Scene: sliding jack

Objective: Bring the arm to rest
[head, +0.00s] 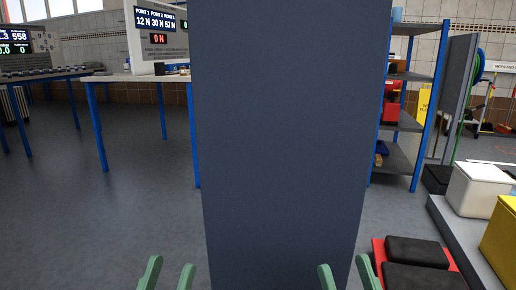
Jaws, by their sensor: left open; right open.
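My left gripper (168,274) shows at the bottom edge, left of the middle, with its two green fingers apart and nothing between them. My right gripper (346,274) shows at the bottom edge, right of the middle, also with its green fingers apart and empty. Both grippers point up and away in the picture. The rest of both arms is below the frame. No sliding jack can be made out.
A tall dark blue-grey panel (280,140) fills the middle and hides what is behind it. Workbenches (125,78) stand at the left, a blue shelf rack (407,123) at the right. A white box (482,188) and red-black object (415,255) lie right. The grey floor (100,215) at left is clear.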

